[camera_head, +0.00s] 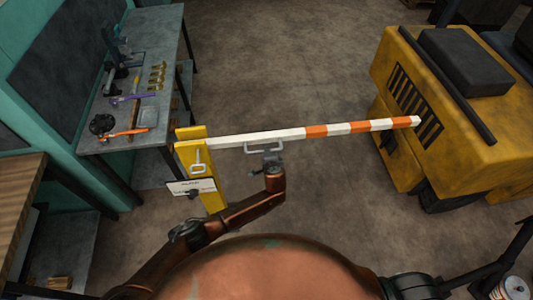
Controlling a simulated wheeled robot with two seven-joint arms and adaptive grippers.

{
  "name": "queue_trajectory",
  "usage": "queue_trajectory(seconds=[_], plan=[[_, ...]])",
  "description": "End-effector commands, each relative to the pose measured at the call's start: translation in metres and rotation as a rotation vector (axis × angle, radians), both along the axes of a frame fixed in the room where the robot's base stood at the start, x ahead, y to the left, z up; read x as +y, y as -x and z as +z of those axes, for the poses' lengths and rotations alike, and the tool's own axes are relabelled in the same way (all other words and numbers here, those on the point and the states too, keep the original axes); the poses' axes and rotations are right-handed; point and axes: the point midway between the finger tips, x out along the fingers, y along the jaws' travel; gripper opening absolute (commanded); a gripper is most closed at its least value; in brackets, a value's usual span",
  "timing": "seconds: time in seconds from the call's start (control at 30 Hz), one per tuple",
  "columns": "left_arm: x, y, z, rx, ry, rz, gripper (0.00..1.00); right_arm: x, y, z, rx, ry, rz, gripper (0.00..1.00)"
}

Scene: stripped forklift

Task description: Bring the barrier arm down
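The barrier arm (290,134) is a long white bar with orange bands toward its free end. It runs from the yellow post (212,188) on the left to a tip beside the yellow forklift body, and looks roughly level. I cannot tell its exact tilt. A pale U-shaped handle (252,149) hangs on the near side of the bar. My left gripper (270,160) is right at this handle, seen from above. Its fingers are small and dark, so I cannot tell whether they are closed around the handle. My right gripper is not in view.
The yellow forklift body (475,130) stands at the right, close to the bar's tip. A grey workbench (150,60) with tools is at the upper left, and a wooden-topped table (20,190) is at the left edge. Open floor lies beyond the bar.

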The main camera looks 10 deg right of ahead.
Motion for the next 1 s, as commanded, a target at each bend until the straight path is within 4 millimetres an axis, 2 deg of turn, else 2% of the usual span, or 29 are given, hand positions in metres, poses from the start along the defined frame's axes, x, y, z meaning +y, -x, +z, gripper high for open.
queue_trajectory(seconds=[0.13,0.27,0.7,1.0], plan=[[-0.001,0.006,0.005,-0.001,0.003,-0.002,0.28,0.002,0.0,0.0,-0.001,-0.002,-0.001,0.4],[-0.001,0.021,0.014,0.001,0.005,-0.002,0.28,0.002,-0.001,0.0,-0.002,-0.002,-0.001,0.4],[0.0,0.088,0.057,0.003,0.002,0.0,0.28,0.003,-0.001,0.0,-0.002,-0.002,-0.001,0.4],[0.001,0.1,0.066,0.002,-0.001,0.001,0.28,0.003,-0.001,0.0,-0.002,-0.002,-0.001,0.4]])
